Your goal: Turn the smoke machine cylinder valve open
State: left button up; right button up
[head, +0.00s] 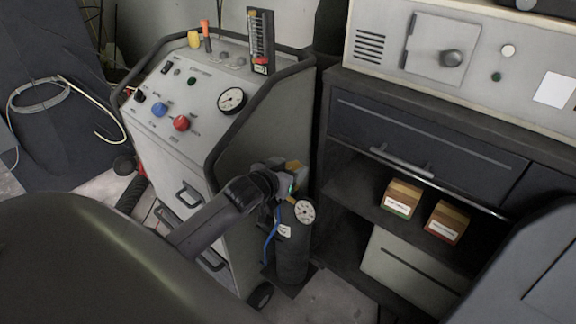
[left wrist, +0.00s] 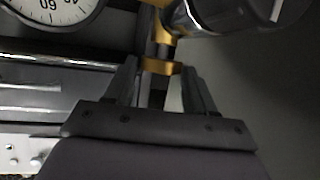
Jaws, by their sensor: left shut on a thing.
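The dark gas cylinder (head: 292,258) stands upright on the floor between the smoke machine and the workbench. A round white gauge (head: 305,211) sits near its top, and the gauge's edge also shows in the left wrist view (left wrist: 52,10). My left gripper (head: 287,188) is at the cylinder's top and partly hides the valve there. In the left wrist view, the fingers of my left gripper (left wrist: 163,84) are on both sides of a brass valve part (left wrist: 160,67) and shut on it. The valve's turn position cannot be told. My right gripper is not in view.
The grey smoke machine (head: 165,92), with knobs, a gauge and a black tube rail, stands left of the cylinder. A dark workbench (head: 430,145) with a shelf holding two small boxes (head: 402,198) stands to the right. A blue hose (head: 269,240) hangs beside the cylinder.

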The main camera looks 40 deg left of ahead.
pick_arm(q)
jog(key=shift+w+d+r+n+g+y, duration=0.1)
jog(key=shift+d+n+g+y, duration=0.1)
jog(key=shift+n+y, duration=0.45)
jog(key=shift+w+d+r+n+g+y, duration=0.1)
jog(key=shift+d+n+y, duration=0.05)
jog(key=shift+n+y, duration=0.5)
jog(key=shift+f, duration=0.1)
jog(key=o, duration=1)
jog(key=shift+o, duration=0.2)
jog(key=shift+s, duration=0.15)
jog(key=p+v, duration=0.1)
jog(key=v, duration=0.6)
jog(key=shift+d, duration=0.1)
